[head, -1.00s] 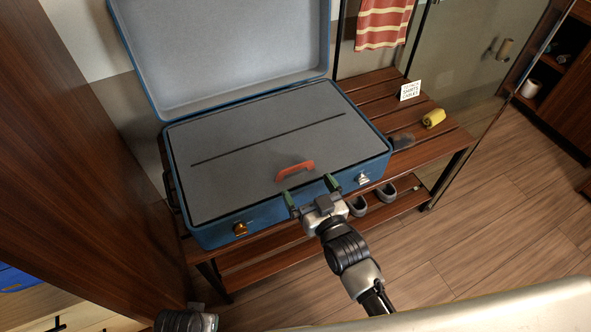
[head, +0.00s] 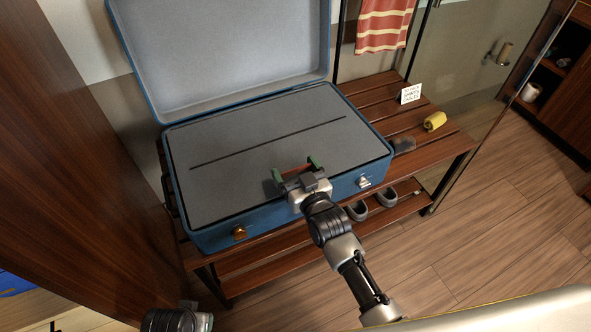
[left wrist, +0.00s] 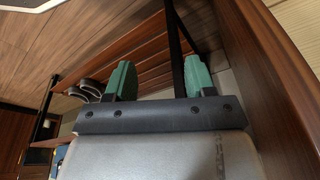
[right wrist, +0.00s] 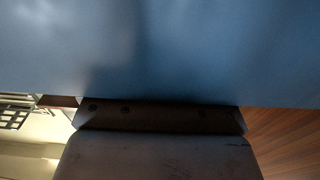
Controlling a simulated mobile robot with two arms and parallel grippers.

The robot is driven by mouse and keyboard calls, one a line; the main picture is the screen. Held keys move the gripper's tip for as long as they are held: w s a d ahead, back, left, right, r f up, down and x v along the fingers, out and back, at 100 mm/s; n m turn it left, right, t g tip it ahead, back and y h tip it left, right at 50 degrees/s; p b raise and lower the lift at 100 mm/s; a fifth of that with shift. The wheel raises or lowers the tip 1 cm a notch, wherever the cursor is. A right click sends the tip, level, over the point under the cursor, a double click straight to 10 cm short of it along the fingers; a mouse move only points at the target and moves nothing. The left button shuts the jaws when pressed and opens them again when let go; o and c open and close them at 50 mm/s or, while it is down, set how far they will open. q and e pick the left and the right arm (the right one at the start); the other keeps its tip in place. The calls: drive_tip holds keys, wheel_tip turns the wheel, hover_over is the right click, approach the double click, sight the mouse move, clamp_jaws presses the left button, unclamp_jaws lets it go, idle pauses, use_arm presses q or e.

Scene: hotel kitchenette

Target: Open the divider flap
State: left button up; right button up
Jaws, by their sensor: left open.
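The blue suitcase (head: 300,207) stands with its lid (head: 220,50) up. The grey divider flap (head: 230,150) lies flat across its inside, with a dark line along it. The red handle (head: 297,168) at the flap's front edge is mostly hidden by my right gripper (head: 296,168). That gripper's green fingers are spread, one near each end of the handle; I cannot tell whether they touch it. In the right wrist view, the suitcase's blue side (right wrist: 160,50) fills the top and the fingers are hidden. My left gripper (left wrist: 160,82) is open and empty, away from the suitcase.
The suitcase rests on a slatted wooden bench (head: 440,150) with a white card (head: 411,94) and a yellow roll (head: 434,121). Grey slippers (head: 385,197) sit on its lower shelf. A tall wooden panel (head: 70,150) stands close on the left.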

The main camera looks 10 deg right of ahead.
drive_tip(key=c, duration=0.4)
